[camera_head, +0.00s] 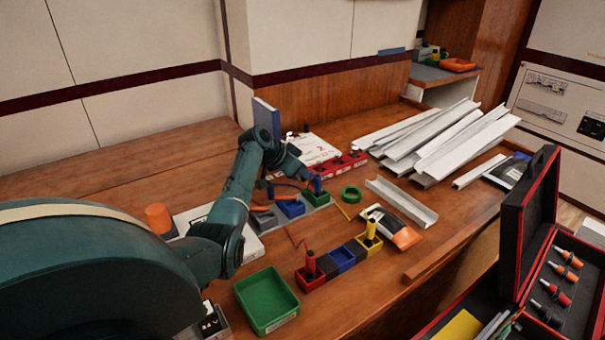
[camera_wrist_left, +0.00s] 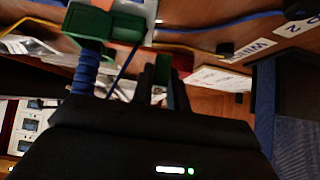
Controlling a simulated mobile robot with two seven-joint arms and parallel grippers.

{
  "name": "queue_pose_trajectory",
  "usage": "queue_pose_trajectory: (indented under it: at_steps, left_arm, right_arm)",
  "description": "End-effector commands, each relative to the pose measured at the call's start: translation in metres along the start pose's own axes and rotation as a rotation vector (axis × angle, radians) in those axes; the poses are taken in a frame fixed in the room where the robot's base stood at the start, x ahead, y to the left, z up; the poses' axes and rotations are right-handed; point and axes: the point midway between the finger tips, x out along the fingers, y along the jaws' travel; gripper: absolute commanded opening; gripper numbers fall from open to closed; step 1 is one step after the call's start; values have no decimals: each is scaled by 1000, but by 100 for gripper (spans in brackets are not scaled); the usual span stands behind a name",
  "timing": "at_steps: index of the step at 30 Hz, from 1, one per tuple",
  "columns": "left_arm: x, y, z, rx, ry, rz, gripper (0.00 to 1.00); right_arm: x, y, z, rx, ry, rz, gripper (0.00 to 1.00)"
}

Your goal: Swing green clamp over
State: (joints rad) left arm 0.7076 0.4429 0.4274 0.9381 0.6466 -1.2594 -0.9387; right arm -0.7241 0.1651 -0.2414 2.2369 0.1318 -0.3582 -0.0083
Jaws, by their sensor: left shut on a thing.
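The green clamp (camera_wrist_left: 92,24) shows as a dark green block at the top left of the left wrist view, with a blue ribbed post below it. In the head view a green part (camera_head: 318,198) sits at the right end of a row beside a blue block (camera_head: 290,208) and a grey block (camera_head: 265,219). My left gripper (camera_head: 302,180) is over this row, its jaws dark and partly hidden by the wrist. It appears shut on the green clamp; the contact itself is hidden. My right gripper is not in view.
A row with red (camera_head: 310,278), blue (camera_head: 342,259) and yellow (camera_head: 370,241) blocks stands nearer. A green tray (camera_head: 265,300) is in front. A green roll (camera_head: 350,194) and white channels (camera_head: 440,140) lie right and behind. An open black case (camera_head: 530,230) stands at right.

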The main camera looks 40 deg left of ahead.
Motion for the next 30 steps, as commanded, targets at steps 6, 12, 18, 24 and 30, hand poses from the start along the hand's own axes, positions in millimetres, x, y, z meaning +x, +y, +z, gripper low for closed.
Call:
queue_pose_trajectory:
  at_steps: [6,12,18,24,30]
  left_arm:
    - [0,0,-1,2,0,0,0]
    - [0,0,-1,2,1,-1,24]
    - [0,0,-1,2,1,-1,37]
    - [0,0,-1,1,0,-1,37]
    - [-17,-1,-1,3,0,-4,37]
  right_arm:
    - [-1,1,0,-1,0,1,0]
    - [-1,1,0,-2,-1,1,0]
    - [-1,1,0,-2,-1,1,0]
    - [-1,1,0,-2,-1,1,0]
    - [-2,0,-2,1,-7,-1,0]
